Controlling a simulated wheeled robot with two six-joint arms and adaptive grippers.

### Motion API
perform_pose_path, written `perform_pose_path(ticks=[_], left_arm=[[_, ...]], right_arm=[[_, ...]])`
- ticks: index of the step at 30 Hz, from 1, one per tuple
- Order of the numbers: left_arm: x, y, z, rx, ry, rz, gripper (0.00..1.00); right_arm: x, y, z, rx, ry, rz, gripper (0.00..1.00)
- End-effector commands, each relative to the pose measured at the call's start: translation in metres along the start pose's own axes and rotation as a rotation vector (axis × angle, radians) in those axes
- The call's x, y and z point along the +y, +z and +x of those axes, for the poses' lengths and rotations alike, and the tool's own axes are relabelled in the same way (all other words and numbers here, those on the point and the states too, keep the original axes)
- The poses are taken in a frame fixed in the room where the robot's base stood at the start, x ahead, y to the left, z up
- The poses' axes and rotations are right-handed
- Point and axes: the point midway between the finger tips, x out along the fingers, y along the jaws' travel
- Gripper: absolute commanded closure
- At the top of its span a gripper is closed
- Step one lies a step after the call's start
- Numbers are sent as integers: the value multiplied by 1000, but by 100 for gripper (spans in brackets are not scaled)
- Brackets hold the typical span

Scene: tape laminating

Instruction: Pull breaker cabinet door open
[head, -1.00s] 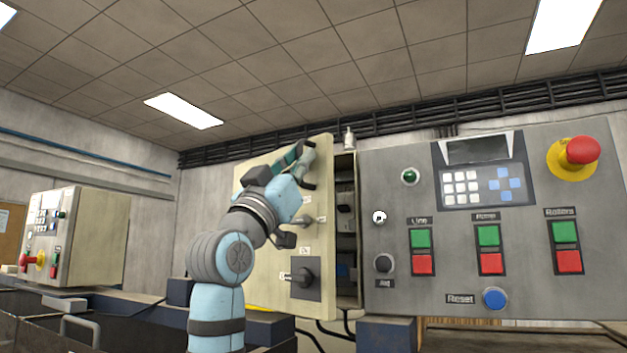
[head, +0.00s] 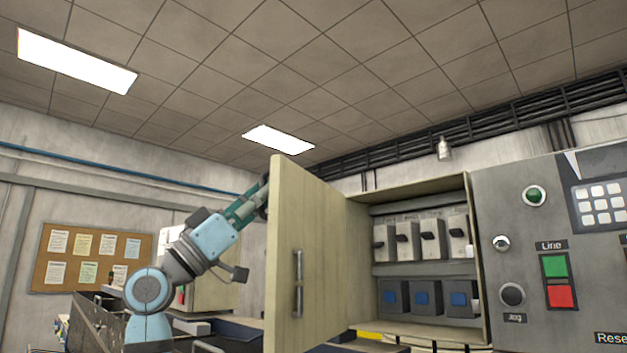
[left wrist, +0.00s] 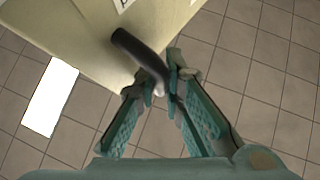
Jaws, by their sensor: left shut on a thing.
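The cream breaker cabinet door (head: 318,240) stands wide open in the head view, swung out toward me, with a silver bar on its visible face. The open cabinet (head: 474,240) shows its breakers (head: 425,240) in two rows. My left gripper (head: 262,196) is at the door's far side, partly hidden by the door's upper edge. In the left wrist view, my left gripper (left wrist: 165,82) is shut on the dark door handle (left wrist: 136,50), which sticks out from the pale door (left wrist: 70,35). My right gripper is not in view.
A grey control panel (head: 520,320) with buttons stands right of the cabinet. A pale box (head: 215,285) stands behind my left arm. A cork board (head: 90,255) hangs on the back wall. Dark bins lie low at left.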

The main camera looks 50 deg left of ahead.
Motion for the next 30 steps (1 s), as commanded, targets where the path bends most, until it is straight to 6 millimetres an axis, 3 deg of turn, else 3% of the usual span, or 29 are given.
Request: perform_pose_path(ticks=[3, 12, 30], left_arm=[[-24, -17, -10, 0, -14, 10, 100], [-60, -28, -21, 6, 55, -58, 100], [-69, -25, -23, 4, 93, -90, 100]], right_arm=[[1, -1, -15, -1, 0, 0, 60], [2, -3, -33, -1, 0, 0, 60], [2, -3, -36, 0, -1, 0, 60]])
